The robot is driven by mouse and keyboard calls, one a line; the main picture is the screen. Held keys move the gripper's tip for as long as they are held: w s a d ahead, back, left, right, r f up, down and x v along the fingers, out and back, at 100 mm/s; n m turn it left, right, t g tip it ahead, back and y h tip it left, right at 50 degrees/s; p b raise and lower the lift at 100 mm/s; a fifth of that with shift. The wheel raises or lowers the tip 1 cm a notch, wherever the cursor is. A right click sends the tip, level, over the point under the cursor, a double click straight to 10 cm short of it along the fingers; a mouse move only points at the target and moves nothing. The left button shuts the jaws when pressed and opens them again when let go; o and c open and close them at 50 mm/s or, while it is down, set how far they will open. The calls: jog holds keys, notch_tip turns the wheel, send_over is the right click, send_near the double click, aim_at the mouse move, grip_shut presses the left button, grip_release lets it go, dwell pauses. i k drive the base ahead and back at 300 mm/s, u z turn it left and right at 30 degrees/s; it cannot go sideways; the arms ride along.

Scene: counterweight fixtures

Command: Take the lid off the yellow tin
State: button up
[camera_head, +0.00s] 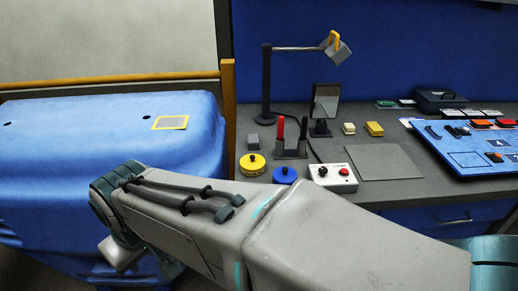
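The yellow tin (252,165) stands on the grey counter, left of centre in the head view. It is low and round, with a small dark knob on top, and its lid appears to be on. My arm crosses the foreground below it and bends down at the left, in front of the blue covered shape. The fingers of my gripper do not show in this view. No part of my arm is seen touching the tin.
A blue tin (285,175) with a dark knob stands right of the yellow one, beside a control box (332,178). Behind are a grey block (253,141), a holder with red and black-handled tools (290,148) and a lamp stand (266,85). A grey mat (385,162) lies bare at right.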

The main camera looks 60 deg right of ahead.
aim_at(250, 162)
jog(key=z, duration=0.9)
jog(key=i, duration=0.85)
jog(key=z, duration=0.8)
